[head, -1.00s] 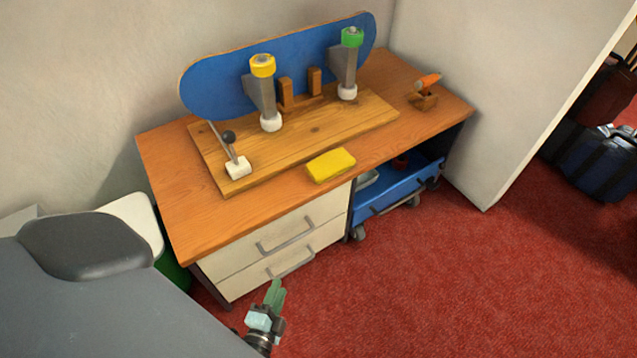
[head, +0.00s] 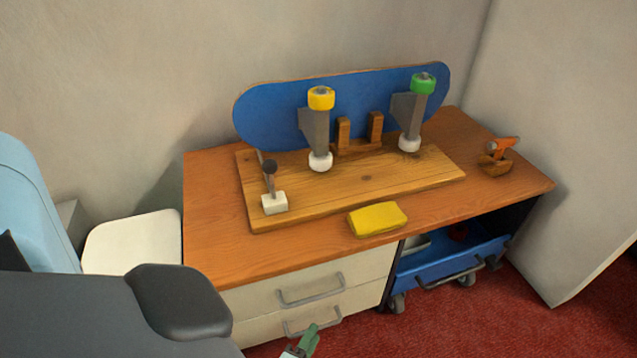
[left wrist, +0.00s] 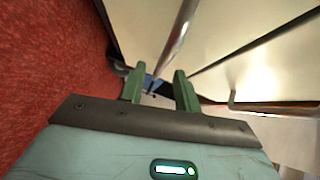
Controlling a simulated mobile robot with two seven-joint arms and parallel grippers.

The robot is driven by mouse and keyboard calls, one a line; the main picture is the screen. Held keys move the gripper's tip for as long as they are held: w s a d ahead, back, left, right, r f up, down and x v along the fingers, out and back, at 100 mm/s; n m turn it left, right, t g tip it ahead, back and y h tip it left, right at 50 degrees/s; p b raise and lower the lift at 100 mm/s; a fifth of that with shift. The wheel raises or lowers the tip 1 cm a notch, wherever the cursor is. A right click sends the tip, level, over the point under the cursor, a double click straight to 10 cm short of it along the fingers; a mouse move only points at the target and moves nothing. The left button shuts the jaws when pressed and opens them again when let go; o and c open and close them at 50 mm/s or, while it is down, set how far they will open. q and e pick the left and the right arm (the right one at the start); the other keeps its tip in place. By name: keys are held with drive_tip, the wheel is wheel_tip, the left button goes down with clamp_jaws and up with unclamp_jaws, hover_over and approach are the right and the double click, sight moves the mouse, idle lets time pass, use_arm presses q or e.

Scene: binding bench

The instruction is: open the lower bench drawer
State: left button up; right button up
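The lower drawer (head: 268,332) is the lower of two cream drawer fronts at the bench's left and looks shut. Its grey bar handle (head: 312,323) is partly hidden by my left gripper (head: 304,340) at the bottom of the head view. In the left wrist view, the left gripper's green fingers (left wrist: 158,82) are apart. The lower handle bar (left wrist: 177,38) runs down the picture to the gap between them. I cannot tell whether the bar lies fully between the fingers. My right gripper is not in view.
The upper drawer handle (head: 311,290) sits close above the lower one. The bench top (head: 210,222) holds a skateboard (head: 275,115) and a yellow block (head: 378,219). A blue wheeled cart (head: 445,262) stands right of the drawers. Red carpet (head: 440,325) is free in front.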

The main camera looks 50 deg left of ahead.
use_arm(q)
drive_tip(key=shift+b+x, duration=0.55)
drive_tip(key=shift+x, duration=1.2)
clamp_jaws()
